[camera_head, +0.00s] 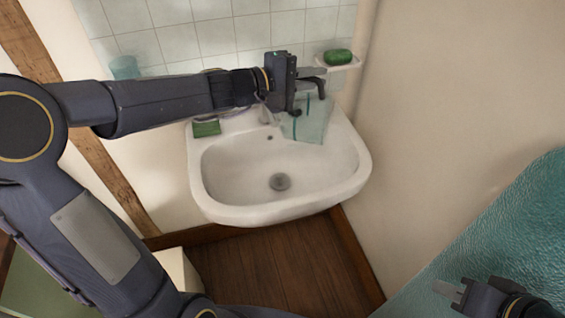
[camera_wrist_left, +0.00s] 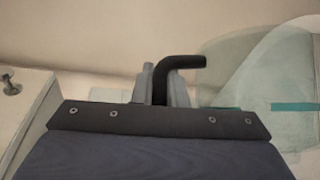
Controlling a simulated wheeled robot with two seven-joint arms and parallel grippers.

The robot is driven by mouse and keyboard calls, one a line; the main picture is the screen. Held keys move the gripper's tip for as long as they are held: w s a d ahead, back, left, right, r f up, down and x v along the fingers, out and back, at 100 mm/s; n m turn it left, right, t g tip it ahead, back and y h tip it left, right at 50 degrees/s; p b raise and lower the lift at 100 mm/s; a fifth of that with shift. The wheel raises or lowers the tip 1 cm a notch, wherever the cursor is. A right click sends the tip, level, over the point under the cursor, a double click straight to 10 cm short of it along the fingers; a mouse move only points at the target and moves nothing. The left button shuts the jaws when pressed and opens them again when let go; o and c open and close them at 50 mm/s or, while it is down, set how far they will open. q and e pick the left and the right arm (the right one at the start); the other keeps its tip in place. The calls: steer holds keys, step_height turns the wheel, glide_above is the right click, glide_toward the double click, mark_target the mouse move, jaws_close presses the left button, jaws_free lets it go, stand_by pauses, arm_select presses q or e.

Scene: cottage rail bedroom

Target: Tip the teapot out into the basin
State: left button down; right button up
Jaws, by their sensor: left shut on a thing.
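The white basin (camera_head: 216,180) is on the wall, with a round drain in its bowl. My left gripper (camera_head: 309,84) is above its back right edge, near the tap. In the left wrist view my left gripper (camera_wrist_left: 162,90) is shut on a black bent handle (camera_wrist_left: 185,62), which I take as the teapot's. A pale see-through rounded shape (camera_wrist_left: 235,65) beside the handle looks like the teapot's glass body. In the head view I cannot clearly tell this body from the pale striped cloth behind. My right gripper (camera_head: 450,289) is at the lower right, away from the basin; its jaws are unclear.
A pale cloth with teal stripes (camera_head: 313,128) lies over the basin's back right edge. A green sponge (camera_head: 206,128) lies on the left rim. Green soap (camera_head: 338,57) sits in a wall dish. A teal cup (camera_head: 124,67) stands at the back left. The bowl is clear.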

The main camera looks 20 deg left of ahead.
arm_select(q)
steer(key=shift+n+t+h, duration=0.6)
steer(key=shift+n, duration=0.2)
steer(key=shift+a+r+b, duration=0.15)
steer(key=shift+a+b, duration=0.85)
steer(key=shift+a, duration=0.2)
steer(key=shift+a+r+b, duration=0.1)
steer(key=shift+a+b, duration=0.85)
steer(key=shift+a, duration=0.2)
steer(key=a+f+n+t+h+b, duration=0.1)
steer(key=a+n+t+b, duration=0.1)
steer(key=a+b, duration=0.5)
steer(key=shift+a+f+n+h, duration=0.2)
steer(key=shift+n+h, duration=0.1)
steer(key=shift+n, duration=0.4)
steer(key=shift+w+a, duration=0.1)
steer(key=shift+a+f+n+t+b, duration=0.15)
steer(key=shift+a+n+t+b, duration=0.15)
steer(key=shift+a+t+b, duration=0.2)
steer(key=shift+a+f+n+t+b, duration=0.3)
steer(key=shift+a+f+n+b, duration=0.1)
steer(key=shift+a+b, duration=0.3)
steer(key=shift+a+f+n+t+b, duration=0.3)
steer(key=shift+a+n+b, duration=0.1)
steer(key=shift+a+b, duration=0.25)
